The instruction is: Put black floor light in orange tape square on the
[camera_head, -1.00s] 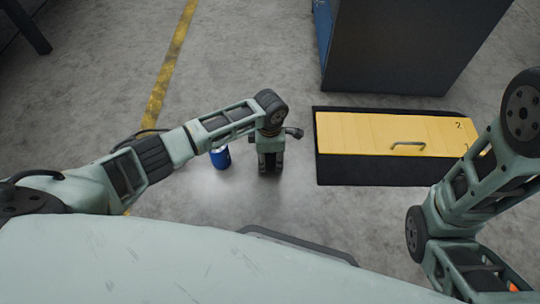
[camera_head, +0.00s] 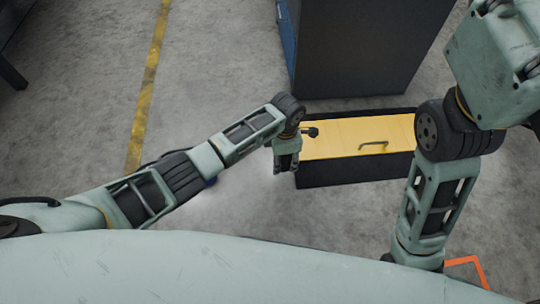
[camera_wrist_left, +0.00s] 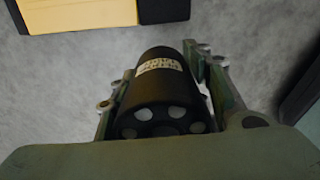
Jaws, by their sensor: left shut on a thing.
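My left gripper (camera_head: 286,166) hangs over the floor by the left end of the yellow-topped box. In the left wrist view, the black floor light (camera_wrist_left: 160,92) sits between the gripper's fingers (camera_wrist_left: 165,85), which are shut on it. It is a dark cylinder with a pale label and several round openings at its near end. In the head view my gripper and arm hide it. Part of the orange tape square (camera_head: 465,262) shows on the floor at the lower right, partly hidden by my right arm and body. My right gripper is out of view.
The black box with a yellow lid and handle (camera_head: 340,173) stands right of my left gripper; it also shows in the left wrist view (camera_wrist_left: 75,14). A dark cabinet (camera_head: 365,50) stands behind it. A yellow floor line (camera_head: 148,85) runs at left.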

